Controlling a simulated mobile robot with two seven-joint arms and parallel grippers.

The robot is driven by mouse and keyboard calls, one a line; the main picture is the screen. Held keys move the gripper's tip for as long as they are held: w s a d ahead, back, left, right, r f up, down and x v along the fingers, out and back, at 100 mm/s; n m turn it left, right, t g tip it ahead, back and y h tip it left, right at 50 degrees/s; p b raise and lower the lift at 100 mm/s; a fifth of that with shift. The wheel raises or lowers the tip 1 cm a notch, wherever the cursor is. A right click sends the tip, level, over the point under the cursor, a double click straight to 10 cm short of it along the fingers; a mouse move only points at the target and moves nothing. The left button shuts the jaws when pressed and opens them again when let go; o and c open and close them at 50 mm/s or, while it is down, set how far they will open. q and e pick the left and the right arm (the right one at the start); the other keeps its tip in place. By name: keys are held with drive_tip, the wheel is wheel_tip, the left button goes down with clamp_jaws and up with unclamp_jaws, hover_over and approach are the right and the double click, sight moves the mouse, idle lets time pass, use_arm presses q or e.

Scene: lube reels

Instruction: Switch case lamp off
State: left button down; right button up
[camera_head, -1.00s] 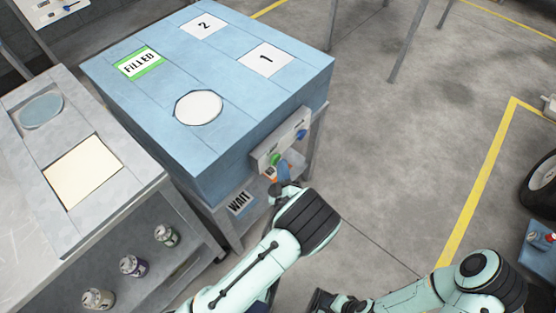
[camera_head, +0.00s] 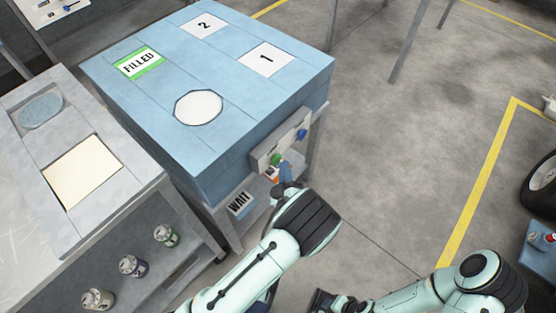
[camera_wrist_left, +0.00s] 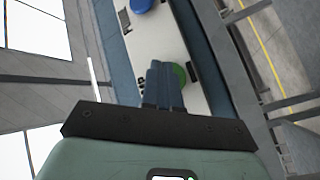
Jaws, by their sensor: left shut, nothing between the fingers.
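A light control panel (camera_head: 268,154) is fixed to the front side of the blue case (camera_head: 140,120). It carries a green knob (camera_head: 275,159) and a blue knob (camera_head: 302,134). No lamp can be clearly made out. My left gripper (camera_head: 285,170) is shut and empty, its fingertips right at the green knob. In the left wrist view the shut fingers (camera_wrist_left: 162,85) overlap the green knob (camera_wrist_left: 180,75), and the blue knob (camera_wrist_left: 141,5) is at the top edge. Whether the fingers touch the green knob cannot be told. My right arm is at the lower right, and its fingers cannot be made out.
A grey bench (camera_head: 120,215) stands left of the case, with several cans (camera_head: 130,266) on its lower shelf. A "WAIT" sign (camera_head: 240,203) is below the panel. The floor (camera_head: 400,150) to the right is open. A tyre (camera_head: 541,187) is at the right edge.

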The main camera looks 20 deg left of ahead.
use_arm(q)
drive_tip(key=s+d, duration=0.2)
drive_tip(key=d, duration=0.3)
drive_tip(key=shift+d+b, duration=0.4)
drive_tip(key=shift+b, duration=0.05)
drive_tip(key=shift+f, duration=0.1)
